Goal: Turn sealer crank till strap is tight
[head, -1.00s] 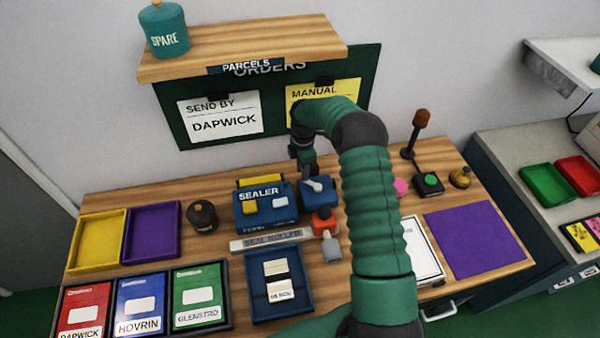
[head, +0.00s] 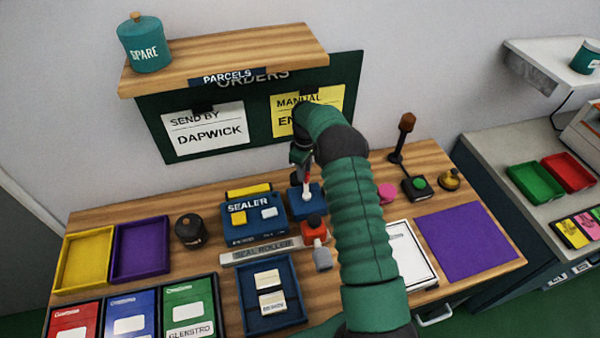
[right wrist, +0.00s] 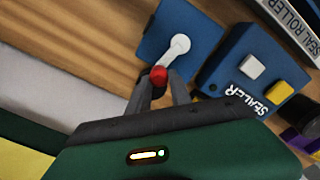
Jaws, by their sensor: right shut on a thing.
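The blue sealer (head: 252,217) stands on the wooden bench, with a yellow and a white button; it also shows in the right wrist view (right wrist: 226,62). Beside it is a blue crank box (head: 313,203) with a pale crank arm (right wrist: 178,48) ending in a red knob (right wrist: 159,75). My right gripper (right wrist: 160,86) is shut on the red knob, its fingers on either side of it. In the head view my right arm hides part of the bench, and the gripper (head: 305,168) is small above the crank box. I cannot make out the strap. My left gripper is not in view.
A seal roller bar (head: 262,251) and a red-topped stamp (head: 314,230) lie in front of the sealer. A blue tray (head: 245,312) holds pale labelled items. A dark round pot (head: 190,231) stands left of the sealer. The purple mat (head: 468,240) at the right is clear.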

